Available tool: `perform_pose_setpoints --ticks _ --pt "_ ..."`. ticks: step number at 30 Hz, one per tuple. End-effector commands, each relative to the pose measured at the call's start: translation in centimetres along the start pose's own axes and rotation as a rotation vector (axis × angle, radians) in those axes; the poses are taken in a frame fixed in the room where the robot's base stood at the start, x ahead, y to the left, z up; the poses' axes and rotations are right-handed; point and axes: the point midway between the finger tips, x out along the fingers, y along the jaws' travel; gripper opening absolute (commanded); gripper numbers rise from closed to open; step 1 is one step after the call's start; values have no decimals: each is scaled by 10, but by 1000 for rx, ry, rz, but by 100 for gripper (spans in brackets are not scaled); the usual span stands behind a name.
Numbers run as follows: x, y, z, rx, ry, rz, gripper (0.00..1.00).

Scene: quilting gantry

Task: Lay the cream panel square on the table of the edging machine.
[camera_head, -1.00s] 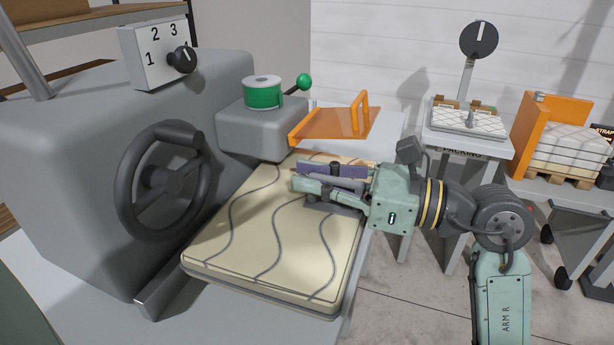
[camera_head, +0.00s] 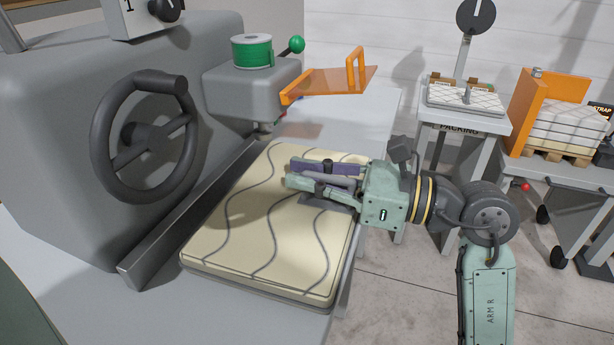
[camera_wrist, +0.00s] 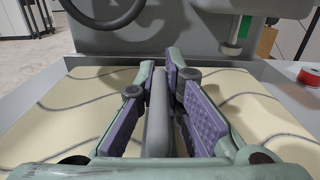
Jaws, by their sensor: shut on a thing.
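The cream panel (camera_head: 235,245), with wavy grey lines, lies flat over the table (camera_head: 345,108) of the edging machine (camera_head: 70,130). I cannot tell whether its underside touches the table. A grey fence (camera_head: 160,248) runs along the machine side, with a strip showing between it and the panel's left edge, wider at the near end. My gripper (camera_head: 303,178) is over the panel's right half, shut on a grey handle (camera_wrist: 158,112) that stands up from a dark base (camera_head: 325,204) on the panel. The handle sits between the purple finger pads.
The machine's head (camera_head: 250,92) carries a green spool (camera_head: 251,51) and overhangs beyond the panel. A handwheel (camera_head: 145,140) faces the panel's left. The wrist view shows a red spool (camera_wrist: 309,75) on the table. A packing stand (camera_head: 465,115) is right.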

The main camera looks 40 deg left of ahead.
Motion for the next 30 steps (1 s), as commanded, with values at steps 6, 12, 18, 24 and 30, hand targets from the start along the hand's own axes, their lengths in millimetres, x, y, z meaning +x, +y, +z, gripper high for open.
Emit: perform_pose_setpoints --ticks 6,12,18,24,30 --pt "0 0 1 0 -1 0 0" --pt "0 0 1 0 -1 0 14" --pt "0 0 1 0 -1 0 27" --pt "0 0 1 0 0 0 32" --pt "-2 0 0 0 0 -1 32"
